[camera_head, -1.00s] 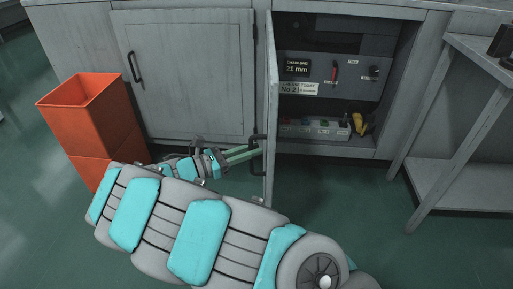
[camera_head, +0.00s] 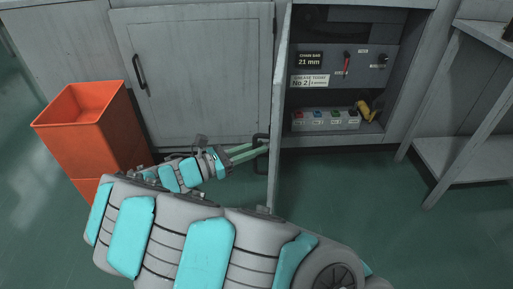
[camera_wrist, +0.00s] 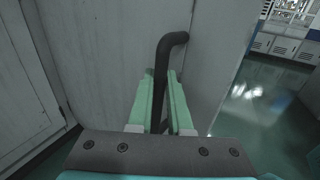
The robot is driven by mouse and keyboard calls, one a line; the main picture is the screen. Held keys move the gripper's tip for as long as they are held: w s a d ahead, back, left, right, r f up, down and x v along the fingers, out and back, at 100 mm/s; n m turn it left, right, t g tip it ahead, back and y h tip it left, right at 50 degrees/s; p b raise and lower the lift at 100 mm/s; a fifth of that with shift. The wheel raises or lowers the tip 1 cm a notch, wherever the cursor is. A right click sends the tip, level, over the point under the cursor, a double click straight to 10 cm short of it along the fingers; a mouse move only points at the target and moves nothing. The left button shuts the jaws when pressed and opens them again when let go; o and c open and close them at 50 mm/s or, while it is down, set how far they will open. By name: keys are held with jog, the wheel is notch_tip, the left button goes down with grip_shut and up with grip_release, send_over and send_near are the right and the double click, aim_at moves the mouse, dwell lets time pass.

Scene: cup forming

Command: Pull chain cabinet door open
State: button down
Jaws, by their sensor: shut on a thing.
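The chain cabinet door (camera_head: 279,110) stands swung open, seen nearly edge-on in the head view. Its black bar handle (camera_head: 262,142) is on the door's left-facing side. My gripper (camera_head: 258,150) is at the handle, its pale green fingers reaching in from the left. In the wrist view my gripper (camera_wrist: 160,105) has its two fingers on either side of the black handle (camera_wrist: 164,65), shut on it. The fingertips are close to the grey door panel (camera_wrist: 205,50). The open cabinet interior shows a grey control panel (camera_head: 368,75) and a white box with coloured marks (camera_head: 325,121).
A shut cabinet door (camera_head: 200,75) with its own black handle is on the left. An orange bin (camera_head: 82,125) stands on the floor at left. A grey side table (camera_head: 475,125) is at right. Green floor is clear before the open cabinet.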

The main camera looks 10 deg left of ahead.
jog(key=shift+w+a, duration=0.1)
jog(key=shift+w, duration=0.05)
jog(key=c, duration=0.8)
grip_release()
jog(key=shift+c, duration=0.2)
jog(key=v, duration=0.7)
jog(key=shift+s+a+b, duration=0.25)
jog(key=shift+b, duration=0.1)
